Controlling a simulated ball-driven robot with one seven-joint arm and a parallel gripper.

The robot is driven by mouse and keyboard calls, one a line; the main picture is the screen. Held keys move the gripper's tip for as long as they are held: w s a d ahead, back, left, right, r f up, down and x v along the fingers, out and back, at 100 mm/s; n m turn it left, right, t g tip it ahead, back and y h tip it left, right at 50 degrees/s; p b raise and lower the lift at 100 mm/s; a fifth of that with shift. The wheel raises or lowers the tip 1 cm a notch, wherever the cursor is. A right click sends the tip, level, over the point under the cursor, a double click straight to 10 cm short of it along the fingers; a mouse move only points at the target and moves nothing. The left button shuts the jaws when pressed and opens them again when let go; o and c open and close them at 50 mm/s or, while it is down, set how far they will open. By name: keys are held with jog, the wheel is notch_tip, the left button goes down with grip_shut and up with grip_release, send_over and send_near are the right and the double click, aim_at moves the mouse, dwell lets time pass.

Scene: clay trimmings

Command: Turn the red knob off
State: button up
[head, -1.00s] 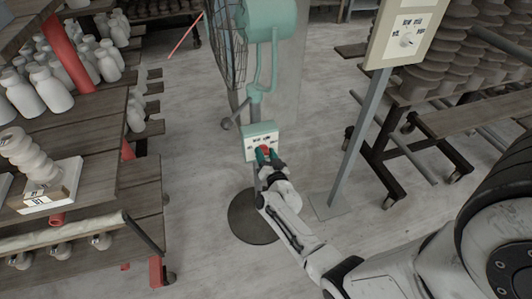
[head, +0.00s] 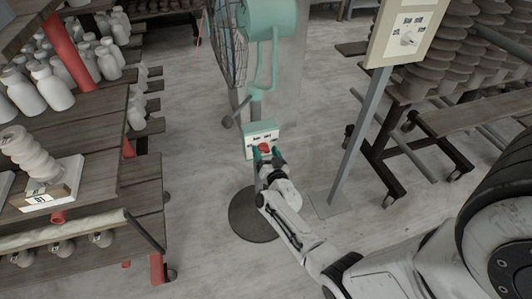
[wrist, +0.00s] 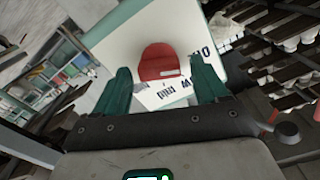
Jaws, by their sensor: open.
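The red knob (head: 264,148) sits on the front of a white and green control box (head: 260,128) on the stand of a teal fan (head: 266,18). In the wrist view the knob (wrist: 160,62) is a rounded red cap with a pale mark near its lower edge. Dark lettering is printed on the white panel (wrist: 130,45) around it, partly hidden. My gripper (head: 268,158) is open just in front of the box. In the wrist view its two green fingers (wrist: 165,82) stand apart, left and right of the knob, with gaps between them and it.
A post with a cream panel and white knob (head: 407,40) stands right of the fan. Wooden shelves with white bottles (head: 50,88) fill the left side. A rack of stacked grey pots (head: 470,50) is at the right. Bare floor (head: 205,150) lies left of the fan stand.

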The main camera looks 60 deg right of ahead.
jog(key=p+v, duration=0.2)
jog(key=v, duration=0.8)
jog(key=shift+s+a+p, duration=0.25)
jog(key=shift+a+p, duration=0.05)
dwell(0.4)
jog(key=w+a+r+n+g+y, duration=0.1)
jog(key=w+a+n+y, duration=0.1)
jog(key=a+n+y, duration=0.55)
jog(key=w+a+n+g+y, duration=0.1)
jog(key=w+a+n+y, duration=0.3)
jog(key=a, duration=0.6)
jog(key=s+a+r+g, duration=0.1)
jog(key=s+r+g, duration=0.1)
jog(key=s, duration=0.4)
jog(key=s+a+r+n+g, duration=0.1)
jog(key=s+a+r+g, duration=0.1)
jog(key=s, duration=0.4)
jog(key=s+a+r+g+y, duration=0.1)
jog(key=s+r+g, duration=0.2)
jog(key=s+g, duration=0.2)
jog(key=shift+s+a+g, duration=0.4)
jog(key=shift+s, duration=0.5)
jog(key=shift+r+n, duration=0.15)
jog(key=shift+n, duration=0.1)
